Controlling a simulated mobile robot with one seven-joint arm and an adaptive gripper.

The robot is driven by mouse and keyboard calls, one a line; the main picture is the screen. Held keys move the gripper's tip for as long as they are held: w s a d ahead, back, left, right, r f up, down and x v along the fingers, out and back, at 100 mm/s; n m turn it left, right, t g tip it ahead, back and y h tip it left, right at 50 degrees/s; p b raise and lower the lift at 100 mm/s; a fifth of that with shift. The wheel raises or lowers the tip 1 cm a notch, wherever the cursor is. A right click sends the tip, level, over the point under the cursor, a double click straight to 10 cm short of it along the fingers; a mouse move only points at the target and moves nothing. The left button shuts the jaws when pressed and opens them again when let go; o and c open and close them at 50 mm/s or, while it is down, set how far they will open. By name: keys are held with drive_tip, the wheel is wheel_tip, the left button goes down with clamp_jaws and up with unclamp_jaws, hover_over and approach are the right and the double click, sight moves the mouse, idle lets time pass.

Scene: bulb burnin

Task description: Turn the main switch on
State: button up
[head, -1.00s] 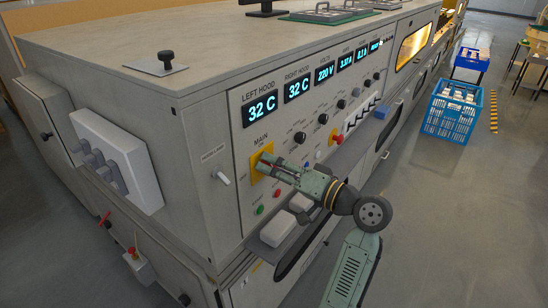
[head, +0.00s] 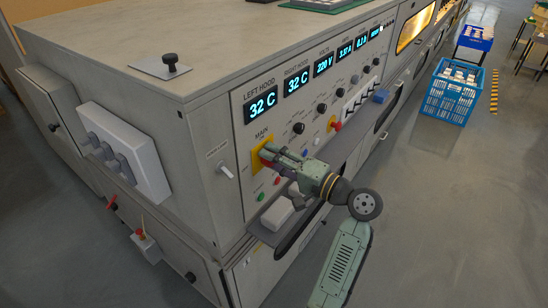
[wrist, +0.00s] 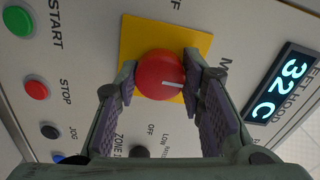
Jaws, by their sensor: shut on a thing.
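The main switch is a round red knob (wrist: 160,74) on a yellow plate (wrist: 203,43) in the wrist view. Its white mark points right, toward the side with the MAIN lettering. My gripper (wrist: 161,76) has one finger on each side of the knob and is shut on it. In the head view my gripper (head: 271,155) reaches the yellow plate (head: 257,159) below the MAIN ON label. A bit of the red knob (head: 266,154) shows there; the fingers hide most of it.
The green START button (wrist: 17,20) and red STOP button (wrist: 36,89) are close by on the panel. A lit LEFT HOOD display (head: 262,105) sits above the switch. A white object (head: 277,214) lies on the ledge below.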

drive_tip(key=o, duration=1.1)
drive_tip(key=shift+o, duration=0.2)
drive_tip(key=v, duration=1.2)
